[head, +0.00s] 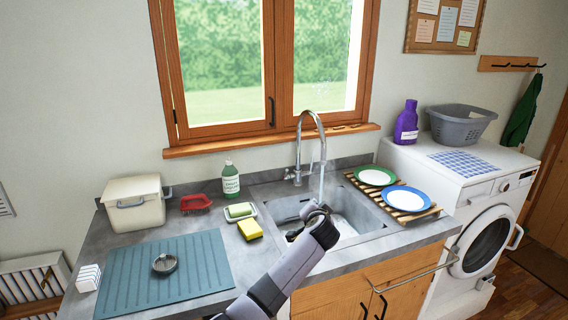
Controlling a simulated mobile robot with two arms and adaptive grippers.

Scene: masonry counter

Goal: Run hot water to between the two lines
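The steel sink (374,216) is set in the grey counter, with the tall curved tap (299,150) behind it. A thin pale stream (321,182) seems to run from the spout down into the basin. A pale, bright patch shows in the basin right of my gripper; I cannot tell the water level, and I see no lines. My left gripper (312,211) is over the sink near the foot of the stream. Its fingers are small and dark, and I cannot tell whether they are open. My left arm hides part of the basin. My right gripper is not in view.
A slatted rack (408,215) right of the sink holds a green-rimmed plate (375,176) and a blue-rimmed plate (406,199). Left of the sink are a yellow sponge (249,229), a soap dish (240,211), a green bottle (230,181) and a blue mat (205,265).

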